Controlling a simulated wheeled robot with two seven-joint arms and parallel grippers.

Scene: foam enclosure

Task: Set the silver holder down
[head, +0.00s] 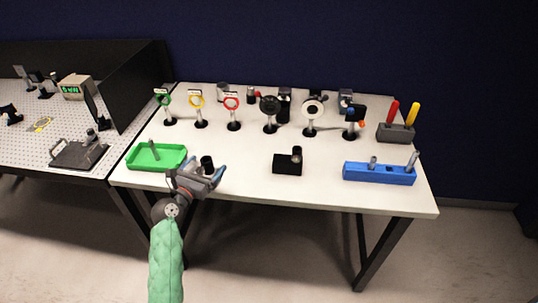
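My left gripper (197,174) is over the front left of the white table, just right of the green tray (131,159). A small dark cylinder (207,161) stands upright at its fingers; I cannot tell whether they grip it or are only beside it. Its lower part is hidden by the gripper. A silver-grey post (153,149) leans in the green tray. Two more silver-grey posts, one short (373,162) and one longer and tilted (412,160), are in the blue block (378,175). I cannot tell which piece is the silver holder. My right gripper is not in view.
A black block (286,168) with a small cylinder sits at the front middle, with bare tabletop (245,165) left of it. Several post-mounted optics, including a red ring (232,100), stand behind. A grey stand (396,133) holds red and yellow-handled tools. A black panel (130,85) borders the left bench.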

